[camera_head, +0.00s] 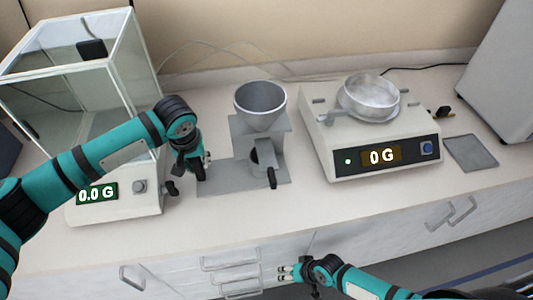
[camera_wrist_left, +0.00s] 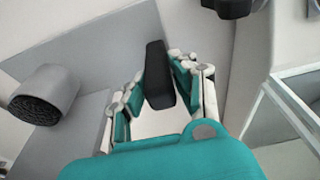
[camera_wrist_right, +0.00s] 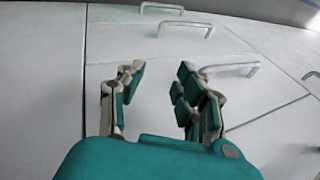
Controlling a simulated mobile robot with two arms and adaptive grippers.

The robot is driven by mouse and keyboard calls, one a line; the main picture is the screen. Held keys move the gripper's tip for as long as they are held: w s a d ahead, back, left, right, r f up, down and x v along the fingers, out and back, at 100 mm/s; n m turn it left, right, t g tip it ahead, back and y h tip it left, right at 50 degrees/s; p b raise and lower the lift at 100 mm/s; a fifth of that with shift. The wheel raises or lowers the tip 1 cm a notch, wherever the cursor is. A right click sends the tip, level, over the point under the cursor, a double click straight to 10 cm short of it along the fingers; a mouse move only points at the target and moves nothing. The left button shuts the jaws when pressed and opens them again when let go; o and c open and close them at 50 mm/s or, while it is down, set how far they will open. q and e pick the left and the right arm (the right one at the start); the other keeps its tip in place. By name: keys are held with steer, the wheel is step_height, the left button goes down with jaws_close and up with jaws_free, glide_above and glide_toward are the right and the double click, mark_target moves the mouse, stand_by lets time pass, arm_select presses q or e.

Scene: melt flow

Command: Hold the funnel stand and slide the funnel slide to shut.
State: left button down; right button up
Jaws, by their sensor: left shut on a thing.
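The grey funnel stand (camera_head: 245,140) stands on the counter, with the metal funnel (camera_head: 261,102) at its top and a flat base plate (camera_head: 230,180). The funnel slide (camera_head: 271,177) shows as a dark handle at the stand's front right. My left gripper (camera_head: 203,163) is at the left edge of the base plate. In the left wrist view my left gripper (camera_wrist_left: 157,85) is shut on a black upright handle (camera_wrist_left: 157,72) beside the grey plate. My right gripper (camera_head: 287,272) is open and empty, low before the drawer fronts, well away from the slide; its fingers (camera_wrist_right: 158,90) are apart.
A glass-cased balance (camera_head: 110,205) reading 0.0 G stands close left of the stand. A scale (camera_head: 345,165) reading 0 G with a metal pan (camera_head: 370,95) stands right. A grey plate (camera_head: 470,153) lies farther right. Drawer handles (camera_head: 230,262) jut out near my right gripper.

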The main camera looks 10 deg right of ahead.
steer(key=s+a+r+g+y, duration=0.3)
steer(key=s+a+r, duration=0.35)
steer(key=r, duration=0.25)
step_height(320, 180, up, 42)
steer(key=n+g+h, duration=0.2)
steer(key=h, duration=0.5)
glide_above(272, 176)
steer(key=shift+w+a, duration=0.2)
steer(key=shift+w, duration=0.1)
steer(key=shift+w+d+t+h, duration=0.1)
steer(key=shift+d+t+h, duration=0.2)
steer(key=shift+t, duration=0.1)
steer(key=shift+f, duration=0.25)
steer(key=shift+s+f, duration=0.2)
steer(key=shift+f, duration=1.9)
steer(key=shift+s+f, duration=0.2)
steer(key=shift+f, duration=1.85)
